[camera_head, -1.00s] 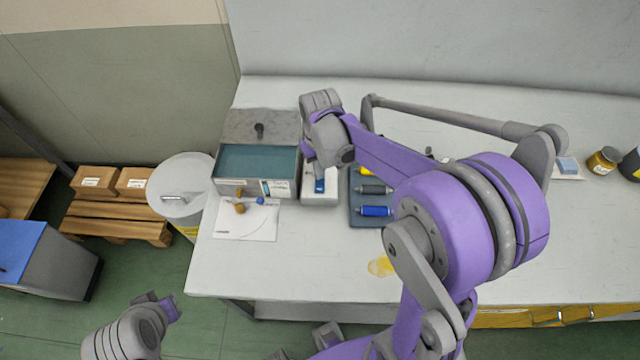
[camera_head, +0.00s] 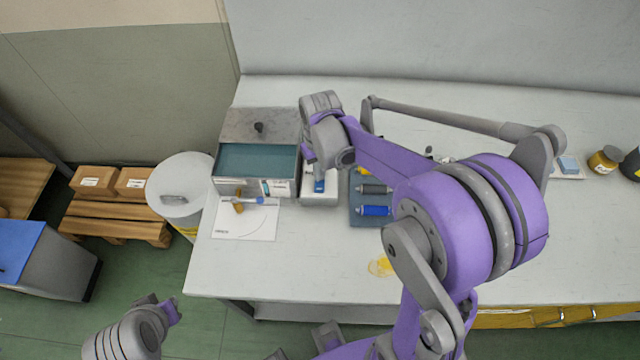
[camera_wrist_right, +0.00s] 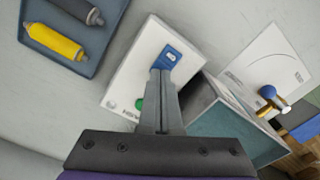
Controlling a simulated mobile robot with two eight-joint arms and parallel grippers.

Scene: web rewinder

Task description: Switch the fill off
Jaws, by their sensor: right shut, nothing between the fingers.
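A white switch box (camera_head: 320,198) stands on the bench just right of the teal-filled bath (camera_head: 257,160). It carries a blue switch (camera_head: 319,186), also seen in the right wrist view (camera_wrist_right: 168,55), and a green round part (camera_wrist_right: 139,104) partly hidden by my fingers. My right gripper (camera_wrist_right: 161,73) is shut and empty, its fingertips at the near edge of the blue switch; whether they touch is unclear. It is also above the box in the head view (camera_head: 311,168). My left gripper (camera_head: 170,308) is low at the left, off the bench; its jaws are unclear.
A white plate (camera_head: 242,228) with a brass part and a blue-tipped rod lies before the bath. A dark tray (camera_head: 369,218) with coloured rolls is right of the box. A yellow stain (camera_head: 381,267) marks the bench. A round white lidded bin (camera_head: 180,182) stands left.

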